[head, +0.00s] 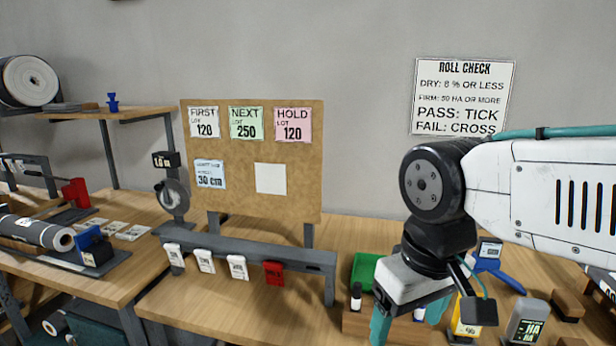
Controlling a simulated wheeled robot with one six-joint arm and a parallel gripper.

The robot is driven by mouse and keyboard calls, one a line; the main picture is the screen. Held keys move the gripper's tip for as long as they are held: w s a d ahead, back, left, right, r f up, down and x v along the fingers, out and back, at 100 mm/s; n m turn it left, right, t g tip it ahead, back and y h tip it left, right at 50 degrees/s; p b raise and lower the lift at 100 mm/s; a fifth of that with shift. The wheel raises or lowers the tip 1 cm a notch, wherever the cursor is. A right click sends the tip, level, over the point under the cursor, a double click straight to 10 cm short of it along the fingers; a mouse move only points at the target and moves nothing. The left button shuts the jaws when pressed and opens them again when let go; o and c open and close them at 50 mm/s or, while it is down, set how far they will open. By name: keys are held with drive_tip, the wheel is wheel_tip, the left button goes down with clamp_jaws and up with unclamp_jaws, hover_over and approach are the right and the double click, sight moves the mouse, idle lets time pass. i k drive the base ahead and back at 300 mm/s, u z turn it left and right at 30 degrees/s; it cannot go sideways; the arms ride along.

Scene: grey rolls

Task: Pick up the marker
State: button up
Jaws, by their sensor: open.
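My gripper (408,322) hangs at the lower right over the wooden bench, pointing down. Its two teal fingers are apart, and I see nothing held between them; the tips run toward the bottom edge of the view. I cannot identify the marker for certain. A small upright white cylinder with a dark cap (356,298), possibly a marker, stands at a wooden block (358,322) just left of my gripper. Part of another white piece (419,314) shows between the fingers, mostly hidden by them.
A green tray (365,272) lies behind my gripper. A yellow container (466,318), a grey meter (527,320) and a blue tool (497,272) crowd its right. A rail with white tags and a red tag (273,273) stands left. The bench front between is clear.

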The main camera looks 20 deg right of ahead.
sight(418, 316)
drive_tip(key=z, duration=3.55)
drive_tip(key=k, duration=1.45)
drive_tip(key=u, duration=1.2)
